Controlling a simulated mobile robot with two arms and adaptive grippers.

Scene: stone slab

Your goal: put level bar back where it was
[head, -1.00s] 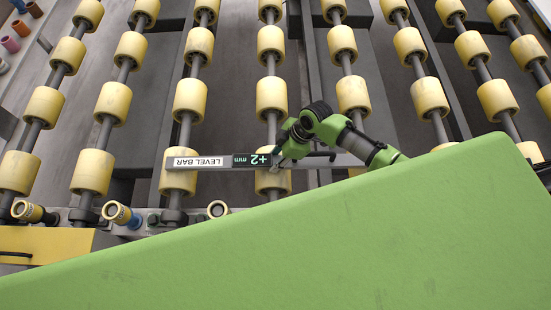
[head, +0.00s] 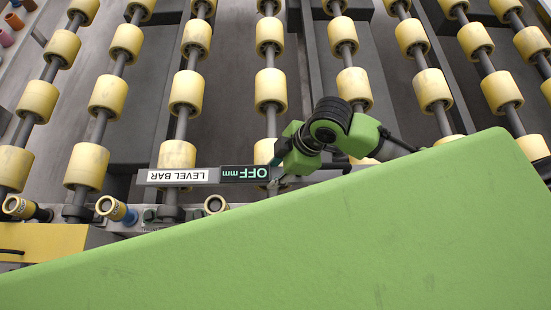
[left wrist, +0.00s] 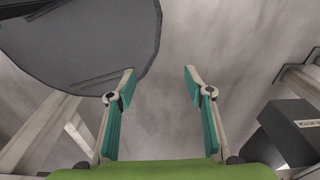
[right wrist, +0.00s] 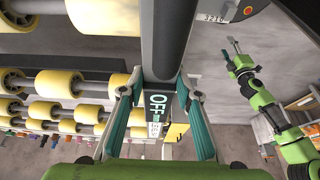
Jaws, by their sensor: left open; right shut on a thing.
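The level bar (head: 228,175) is a long grey bar with a white "LEVEL BAR" label and a dark display reading "OFF mm". My right gripper (head: 276,178) is shut on it, right of the display in the head view. The bar appears raised above the yellow rollers, and its right part is hidden behind my gripper and the green surface. In the right wrist view the bar (right wrist: 165,45) runs between the fingers of my right gripper (right wrist: 159,95). My left gripper (left wrist: 160,73) is open and empty in the left wrist view; it is outside the head view.
Rows of yellow rollers (head: 187,90) on grey shafts fill the back. A large green surface (head: 300,240) covers the front. A yellow block (head: 45,240) and several short capped cylinders (head: 117,210) line the lower left. A grey disc-like panel (left wrist: 80,40) is near my left gripper.

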